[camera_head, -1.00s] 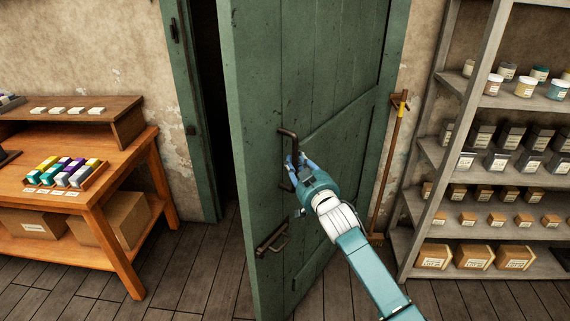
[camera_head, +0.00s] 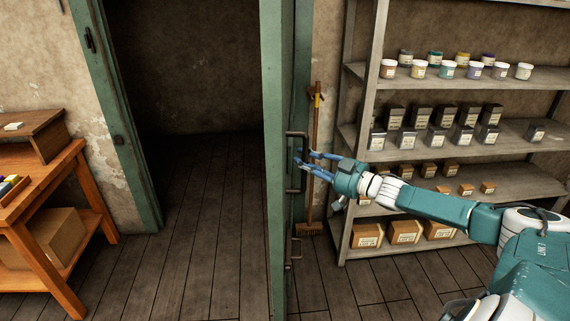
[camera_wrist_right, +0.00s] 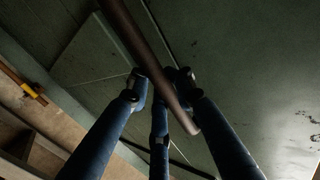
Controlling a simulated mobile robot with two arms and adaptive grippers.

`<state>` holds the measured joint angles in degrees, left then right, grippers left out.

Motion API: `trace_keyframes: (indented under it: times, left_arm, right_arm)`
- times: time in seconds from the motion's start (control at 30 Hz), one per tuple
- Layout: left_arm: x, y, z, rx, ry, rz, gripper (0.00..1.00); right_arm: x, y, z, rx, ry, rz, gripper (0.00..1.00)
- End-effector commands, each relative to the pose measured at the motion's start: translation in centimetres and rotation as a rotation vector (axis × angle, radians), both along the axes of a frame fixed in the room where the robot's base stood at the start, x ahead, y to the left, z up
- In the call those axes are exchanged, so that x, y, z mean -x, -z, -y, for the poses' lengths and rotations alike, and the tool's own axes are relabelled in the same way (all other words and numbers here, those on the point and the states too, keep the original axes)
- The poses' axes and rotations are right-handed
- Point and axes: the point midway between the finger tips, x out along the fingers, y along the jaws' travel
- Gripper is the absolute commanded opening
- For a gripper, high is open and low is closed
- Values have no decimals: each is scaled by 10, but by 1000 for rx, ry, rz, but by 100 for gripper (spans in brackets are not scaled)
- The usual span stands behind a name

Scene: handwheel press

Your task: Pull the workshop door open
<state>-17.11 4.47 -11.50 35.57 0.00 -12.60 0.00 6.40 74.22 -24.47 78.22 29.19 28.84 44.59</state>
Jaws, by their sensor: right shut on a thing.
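The green workshop door (camera_head: 273,120) stands wide open and shows almost edge-on in the head view. Its dark pull handle (camera_head: 290,136) is on the side facing right; the bar also shows in the wrist view (camera_wrist_right: 145,50). My right gripper (camera_head: 309,163) comes in from the right and is shut on this handle, its blue fingers around the bar. The wrist view shows the fingers (camera_wrist_right: 163,85) close about the bar, with part of the grip hidden behind it. My left gripper is not in view.
The doorway (camera_head: 195,150) is open onto a dark wooden floor. A broom (camera_head: 314,130) leans on the wall behind my right fingers. Grey shelves (camera_head: 352,145) with jars and boxes stand at the right. A wooden workbench (camera_head: 62,165) stands at the left.

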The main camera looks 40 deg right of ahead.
Motion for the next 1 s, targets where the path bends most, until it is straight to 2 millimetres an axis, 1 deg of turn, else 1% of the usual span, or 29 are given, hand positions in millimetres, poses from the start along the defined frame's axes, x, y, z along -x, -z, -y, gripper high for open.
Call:
trace_keyframes:
  times: [0.03,0.13,0.3,0.67,0.7,0.77,0.8,1.0]
  left_arm:
    - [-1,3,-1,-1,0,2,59]
    - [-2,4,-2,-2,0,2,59]
    - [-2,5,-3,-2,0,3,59]
    - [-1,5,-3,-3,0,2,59]
    - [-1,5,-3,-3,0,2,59]
    - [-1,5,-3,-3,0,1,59]
    - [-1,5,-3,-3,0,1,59]
    - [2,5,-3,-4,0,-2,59]
  right_arm:
    - [5,7,3,0,-12,-9,0]
    - [10,7,10,-2,-27,-8,0]
    - [14,6,16,-2,-40,-8,0]
    - [15,7,16,-1,-43,-10,0]
    - [15,7,16,-1,-43,-10,25]
    - [15,7,16,-1,-43,-10,37]
    - [15,7,16,-2,-42,-9,39]
    - [14,4,18,0,-39,-4,39]
